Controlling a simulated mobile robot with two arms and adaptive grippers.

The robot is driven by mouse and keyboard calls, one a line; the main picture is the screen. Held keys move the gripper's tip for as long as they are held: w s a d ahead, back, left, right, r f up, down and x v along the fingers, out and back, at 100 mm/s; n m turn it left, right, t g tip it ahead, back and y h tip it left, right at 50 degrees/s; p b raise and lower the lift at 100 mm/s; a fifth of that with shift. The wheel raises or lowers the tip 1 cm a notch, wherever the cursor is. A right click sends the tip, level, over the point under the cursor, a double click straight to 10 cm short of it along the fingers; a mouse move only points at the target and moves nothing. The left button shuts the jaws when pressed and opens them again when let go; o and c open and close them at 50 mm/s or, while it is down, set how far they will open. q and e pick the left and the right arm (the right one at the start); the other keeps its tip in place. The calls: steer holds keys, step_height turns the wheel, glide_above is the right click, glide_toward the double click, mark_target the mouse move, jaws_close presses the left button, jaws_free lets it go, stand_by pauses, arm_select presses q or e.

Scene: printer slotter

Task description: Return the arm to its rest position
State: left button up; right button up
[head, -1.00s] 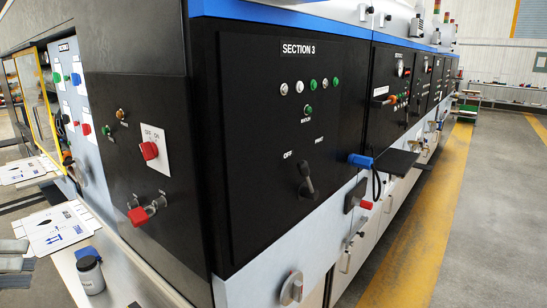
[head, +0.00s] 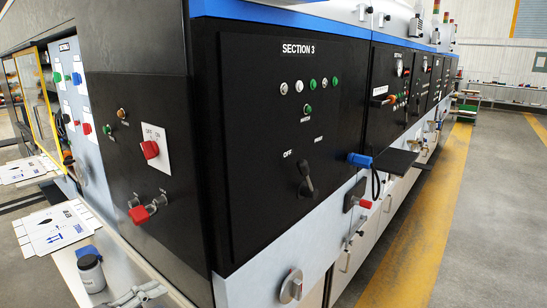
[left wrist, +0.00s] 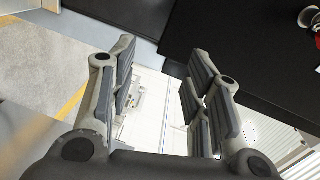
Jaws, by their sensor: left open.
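My left gripper (left wrist: 158,75) is open in the left wrist view, with its two grey padded fingers well apart. Nothing is held between them; a pale surface shows through the gap. In the head view a small grey jointed part (head: 138,295) shows at the bottom edge, in front of the white ledge; it looks like part of a gripper of mine, but I cannot tell which. My right gripper is not identifiable in these frames.
The black Section 3 panel (head: 255,160) fills the middle. A dark bottle (head: 90,273) and white cardboard sheets (head: 55,230) sit at left. The right-hand floor (head: 480,220) is clear.

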arm_select(q)
steer(key=s+d+f+n+g+y, duration=0.1)
steer(key=s+d+f+n+y, duration=0.1)
steer(key=s+f+n+y, duration=0.35)
steer(key=s+d+f+n+y, duration=0.3)
steer(key=f+n, duration=0.5)
steer(key=n, duration=0.1)
steer(key=s+f+n+g+y, duration=0.1)
steer(key=s+f+n+g, duration=0.25)
steer(key=s, duration=0.55)
steer(key=s+f+n+g+y, duration=0.15)
steer(key=s+n+g, duration=0.3)
steer(key=s, duration=0.45)
step_height(320, 180, down, 26)
steer(key=s+g, duration=0.1)
steer(key=s+a+f+g, duration=0.1)
steer(key=s+a+f, duration=0.2)
steer(key=s+f, duration=1.4)
steer(key=shift+s+m+g, duration=0.3)
steer(key=shift+m, duration=0.05)
